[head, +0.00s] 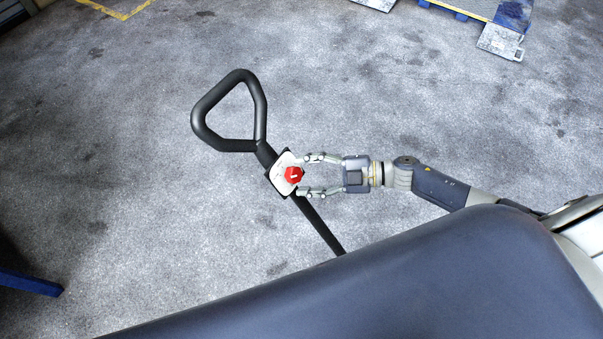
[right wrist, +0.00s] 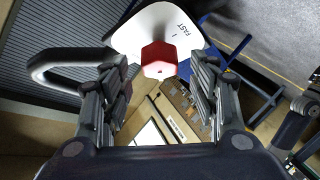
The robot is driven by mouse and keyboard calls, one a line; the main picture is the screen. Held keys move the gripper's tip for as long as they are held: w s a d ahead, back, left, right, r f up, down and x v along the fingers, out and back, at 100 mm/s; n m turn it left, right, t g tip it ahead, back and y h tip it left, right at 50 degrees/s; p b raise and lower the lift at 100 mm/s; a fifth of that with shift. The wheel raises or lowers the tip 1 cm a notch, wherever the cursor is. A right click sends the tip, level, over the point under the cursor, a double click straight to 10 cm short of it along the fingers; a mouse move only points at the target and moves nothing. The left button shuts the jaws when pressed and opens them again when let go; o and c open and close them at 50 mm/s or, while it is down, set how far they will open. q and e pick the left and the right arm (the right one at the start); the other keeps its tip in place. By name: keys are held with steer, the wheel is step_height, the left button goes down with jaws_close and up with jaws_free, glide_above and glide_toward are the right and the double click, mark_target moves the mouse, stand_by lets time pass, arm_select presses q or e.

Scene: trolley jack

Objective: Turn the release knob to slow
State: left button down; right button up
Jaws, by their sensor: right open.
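The red release knob (head: 293,175) sits on a pale plate (head: 281,166) on the jack's black handle (head: 318,222). It has a small white mark on its face. In the right wrist view the red knob (right wrist: 159,60) stands in front of the white plate (right wrist: 152,28), where the word FAST is readable; no other wording can be read. My right gripper (head: 301,174) is open, with one finger on each side of the knob and gaps visible in the wrist view. My left gripper is not in view.
The handle ends in a black loop grip (head: 199,113) beyond the plate. A blue beam (head: 30,283) is at the left edge, and a blue and white object (head: 506,28) is at the top right. The grey floor around the handle is mostly clear.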

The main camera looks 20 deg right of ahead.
steer(key=v, duration=1)
steer(key=shift+d, duration=0.2)
steer(key=shift+s, duration=0.1)
